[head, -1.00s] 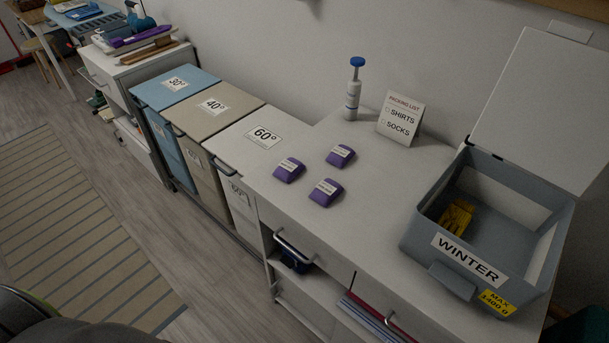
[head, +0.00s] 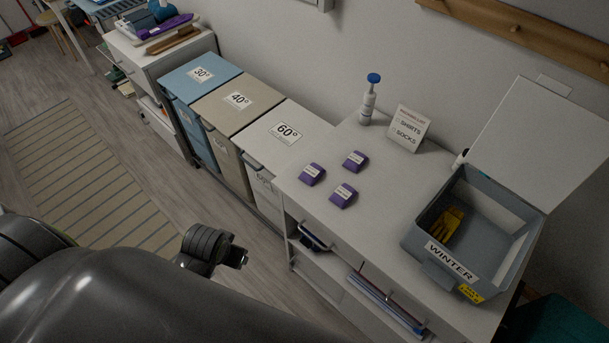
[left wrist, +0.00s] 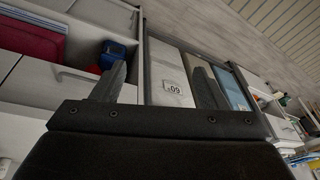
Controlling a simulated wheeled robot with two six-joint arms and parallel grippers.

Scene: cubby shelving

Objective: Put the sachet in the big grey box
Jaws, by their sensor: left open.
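Three purple sachets with white labels lie apart on the white counter: one at the left (head: 312,175), one at the back (head: 355,161) and one at the front (head: 343,195). The grey box (head: 413,240) labelled WINTER stands open on the counter's right end, with a yellow glove (head: 439,228) inside. My left gripper (head: 238,257) is in front of the counter, left of the sachets and apart from them. Its two fingers (left wrist: 160,88) are spread and empty in the left wrist view. My right gripper is not in view.
A blue-topped bottle (head: 367,104) and a packing list card (head: 408,129) stand at the counter's back. Bins marked 30°, 40° and 60° (head: 262,139) stand to the left. Open shelves below hold a blue item (left wrist: 112,52) and red folders (left wrist: 35,35).

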